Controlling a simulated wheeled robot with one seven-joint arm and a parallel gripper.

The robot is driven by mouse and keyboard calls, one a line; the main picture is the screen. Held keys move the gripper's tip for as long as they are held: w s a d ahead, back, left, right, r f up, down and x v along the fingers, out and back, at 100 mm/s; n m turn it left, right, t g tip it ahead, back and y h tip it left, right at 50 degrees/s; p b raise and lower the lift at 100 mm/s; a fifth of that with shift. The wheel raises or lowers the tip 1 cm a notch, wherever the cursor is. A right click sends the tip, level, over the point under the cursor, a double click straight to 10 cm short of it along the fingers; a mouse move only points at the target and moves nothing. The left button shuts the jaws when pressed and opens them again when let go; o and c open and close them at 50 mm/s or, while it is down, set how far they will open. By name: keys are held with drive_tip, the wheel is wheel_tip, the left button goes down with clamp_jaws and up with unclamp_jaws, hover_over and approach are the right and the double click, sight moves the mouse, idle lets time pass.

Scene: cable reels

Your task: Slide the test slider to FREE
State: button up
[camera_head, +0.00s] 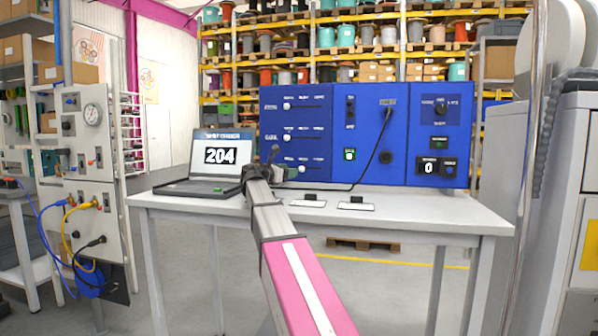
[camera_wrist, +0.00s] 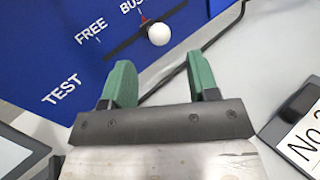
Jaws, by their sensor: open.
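The test slider's round white knob (camera_wrist: 159,34) shows in the wrist view, on a dark slot in the blue panel. It sits by the partly cut-off label starting "BUS", beside a small red mark; the FREE label (camera_wrist: 91,32) is to its left. The TEST label (camera_wrist: 62,89) is further left. My gripper (camera_wrist: 158,62) is open, its two green fingers apart with nothing between them, just short of the knob. In the head view my gripper (camera_head: 281,173) is at the lowest slider row of the blue panel (camera_head: 322,120).
A laptop (camera_head: 213,165) reading 204 stands left of my gripper on the white table (camera_head: 420,207). Two similar slider rows are above. A cable hangs from the middle panel (camera_head: 381,120).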

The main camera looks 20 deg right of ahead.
sight(302, 169)
drive_tip(key=x, duration=0.6)
